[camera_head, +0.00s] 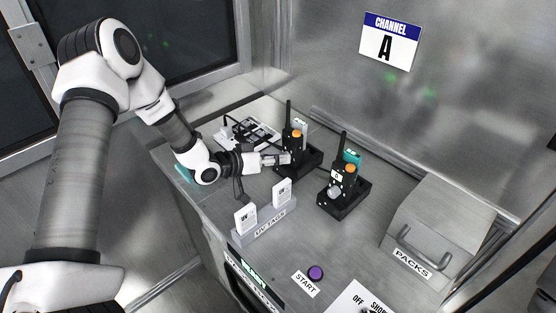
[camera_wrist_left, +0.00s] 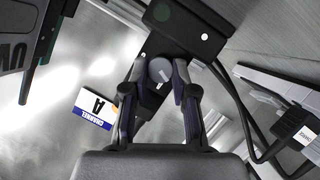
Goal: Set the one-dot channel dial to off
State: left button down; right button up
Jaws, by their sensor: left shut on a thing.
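Two dark handheld radios stand on the bench in the head view, the left radio (camera_head: 296,146) and the right radio (camera_head: 338,187), each with an antenna and an orange knob. My left gripper (camera_head: 284,158) is at the front of the left radio. In the left wrist view my left gripper (camera_wrist_left: 160,76) has its fingers shut on a round grey dial (camera_wrist_left: 160,67) on a dark body. One white dot (camera_wrist_left: 204,37) shows on that body. The right radio's grey dial (camera_head: 334,192) is in plain view. The held dial's setting is hard to read.
A UV tags holder (camera_head: 268,229) with white tags stands just in front of my left wrist. A packs box (camera_head: 440,225) is at the right. A purple start button (camera_head: 315,272) is at the front. A channel A sign (camera_head: 389,41) hangs on the wall.

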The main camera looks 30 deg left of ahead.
pick_arm(q)
jog(key=shift+a+f+n+h, duration=0.15)
jog(key=shift+n+h, duration=0.75)
jog(key=shift+n, duration=0.7)
jog(key=c, duration=0.9)
grip_release()
jog(key=v, duration=0.6)
jog(key=shift+s+a, duration=0.2)
jog(key=shift+a, duration=0.05)
jog(key=shift+s+a+r, duration=0.25)
jog(key=shift+s+a, duration=0.05)
jog(key=shift+s, duration=0.2)
